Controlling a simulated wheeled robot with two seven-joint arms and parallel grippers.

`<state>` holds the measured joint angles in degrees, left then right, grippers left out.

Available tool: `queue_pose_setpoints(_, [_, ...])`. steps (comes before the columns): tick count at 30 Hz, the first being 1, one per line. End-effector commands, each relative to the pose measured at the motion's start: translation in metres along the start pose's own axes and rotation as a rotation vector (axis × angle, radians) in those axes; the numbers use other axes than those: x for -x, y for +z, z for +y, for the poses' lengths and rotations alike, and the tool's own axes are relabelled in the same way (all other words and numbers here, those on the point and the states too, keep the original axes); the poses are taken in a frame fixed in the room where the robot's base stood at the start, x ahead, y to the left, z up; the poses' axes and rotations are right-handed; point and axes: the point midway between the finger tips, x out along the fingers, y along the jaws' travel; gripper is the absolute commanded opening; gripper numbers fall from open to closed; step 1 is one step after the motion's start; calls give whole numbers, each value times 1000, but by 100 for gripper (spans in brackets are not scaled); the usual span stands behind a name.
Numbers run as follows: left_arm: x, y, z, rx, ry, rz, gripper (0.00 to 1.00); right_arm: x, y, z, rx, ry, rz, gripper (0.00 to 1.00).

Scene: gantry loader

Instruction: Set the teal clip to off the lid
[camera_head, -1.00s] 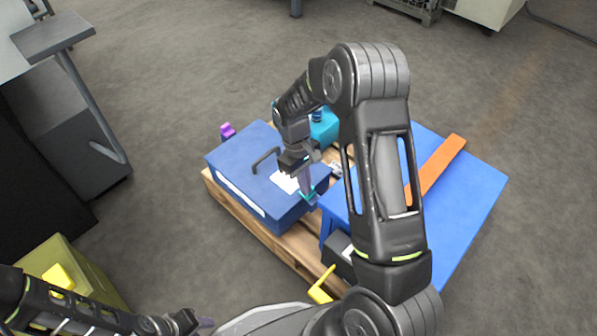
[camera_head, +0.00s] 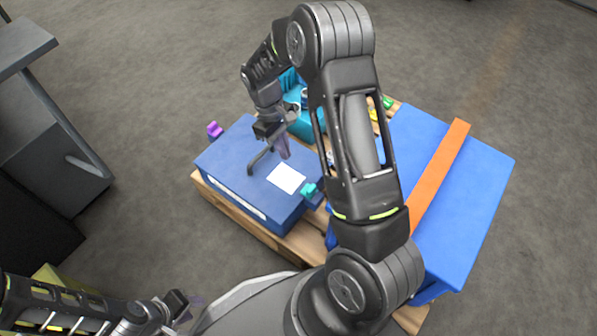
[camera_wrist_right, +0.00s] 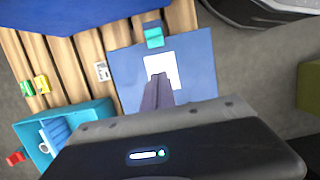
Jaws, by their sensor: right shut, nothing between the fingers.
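The teal clip (camera_head: 309,191) sits at the right edge of the blue box's lid (camera_head: 232,157), beside a white label (camera_head: 287,178). In the right wrist view the clip (camera_wrist_right: 153,37) straddles the lid's edge. A purple clip (camera_head: 215,129) is at the lid's far left edge. My left gripper (camera_head: 192,308) is low at the bottom left, away from the box; its opening is unclear.
The box stands on a wooden pallet (camera_head: 285,240). A larger blue block (camera_head: 470,200) with an orange bar (camera_head: 440,175) is to the right. A teal bin (camera_wrist_right: 35,128) stands behind. Small green and yellow pieces (camera_wrist_right: 42,84) lie on the pallet slats.

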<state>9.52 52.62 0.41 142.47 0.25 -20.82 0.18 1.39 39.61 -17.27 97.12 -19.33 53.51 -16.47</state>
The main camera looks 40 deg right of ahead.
Motion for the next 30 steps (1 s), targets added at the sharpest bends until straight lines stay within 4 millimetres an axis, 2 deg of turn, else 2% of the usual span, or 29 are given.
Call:
queue_pose_setpoints(8, [-10, -2, -5, 2, -2, 6, 36, -27, 0, 0, -1, -1, -3, 0])
queue_pose_setpoints(20, [-40, -6, -14, 5, -2, 22, 36, -106, 0, 0, 0, -1, -4, 0])
queue_pose_setpoints(24, [-44, -7, -16, 5, -3, 25, 36, -107, 22, 0, -2, -1, 1, 0])
queue_pose_setpoints(30, [-48, -7, -16, 5, -2, 27, 36, -109, 37, 0, 0, 0, 0, 0])
